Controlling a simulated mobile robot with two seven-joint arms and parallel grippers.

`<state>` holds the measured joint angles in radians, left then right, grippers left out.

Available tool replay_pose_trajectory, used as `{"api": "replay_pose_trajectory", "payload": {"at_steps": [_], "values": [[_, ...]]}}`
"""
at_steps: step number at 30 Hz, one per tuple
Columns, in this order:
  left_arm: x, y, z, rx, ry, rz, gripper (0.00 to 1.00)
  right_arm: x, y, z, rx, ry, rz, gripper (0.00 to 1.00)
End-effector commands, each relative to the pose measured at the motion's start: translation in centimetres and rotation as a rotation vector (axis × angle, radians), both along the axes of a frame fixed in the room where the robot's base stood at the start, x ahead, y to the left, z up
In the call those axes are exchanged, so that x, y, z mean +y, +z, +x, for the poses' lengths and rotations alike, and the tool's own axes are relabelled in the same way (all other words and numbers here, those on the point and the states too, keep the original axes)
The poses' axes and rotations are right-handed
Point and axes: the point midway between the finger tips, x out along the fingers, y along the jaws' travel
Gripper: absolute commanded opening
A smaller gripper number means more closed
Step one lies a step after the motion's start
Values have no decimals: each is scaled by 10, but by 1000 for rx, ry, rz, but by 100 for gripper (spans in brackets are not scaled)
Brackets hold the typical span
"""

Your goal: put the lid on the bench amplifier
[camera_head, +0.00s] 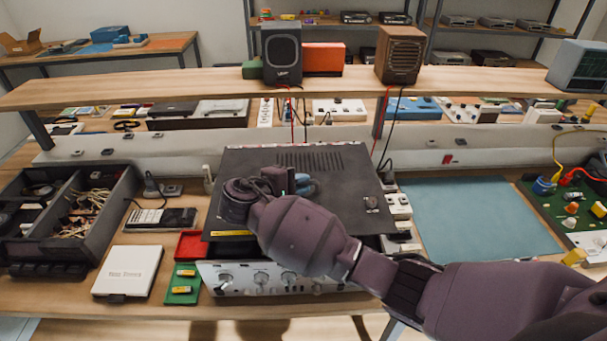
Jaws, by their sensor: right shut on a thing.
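The bench amplifier (262,278) stands on the workbench near its front edge, with its silver front panel and knobs facing me. The lid (320,158), a flat black plate with vent slots toward the back, is above the amplifier and covers most of it from view. The lid looks a little raised and tilted, with a gap above the front panel. My right gripper (240,203) is shut on the lid near its left front part; the wrist hides its fingertips. I cannot tell whether the lid touches the amplifier at the back. My left gripper is not in view.
A black parts tray (110,232) with cables stands at the left. A multimeter (160,219), a white box (128,272) and red and green trays (183,284) lie left of the amplifier. A blue mat (480,220) is clear at the right, beside a green circuit board (575,215).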

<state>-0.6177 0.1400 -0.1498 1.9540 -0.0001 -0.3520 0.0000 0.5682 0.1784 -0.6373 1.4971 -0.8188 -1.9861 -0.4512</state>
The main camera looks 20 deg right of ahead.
Motion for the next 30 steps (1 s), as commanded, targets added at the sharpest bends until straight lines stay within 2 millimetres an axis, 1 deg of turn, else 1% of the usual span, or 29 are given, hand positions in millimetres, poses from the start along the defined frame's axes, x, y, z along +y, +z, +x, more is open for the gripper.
{"api": "replay_pose_trajectory", "payload": {"at_steps": [8, 13, 30], "values": [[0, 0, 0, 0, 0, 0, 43, 4, -4, -4, -7, -6, -2, 0], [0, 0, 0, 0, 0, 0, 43, 4, -11, -4, -7, -5, -3, 0], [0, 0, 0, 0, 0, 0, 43, 5, -50, -3, -8, -2, -2, 0]]}}
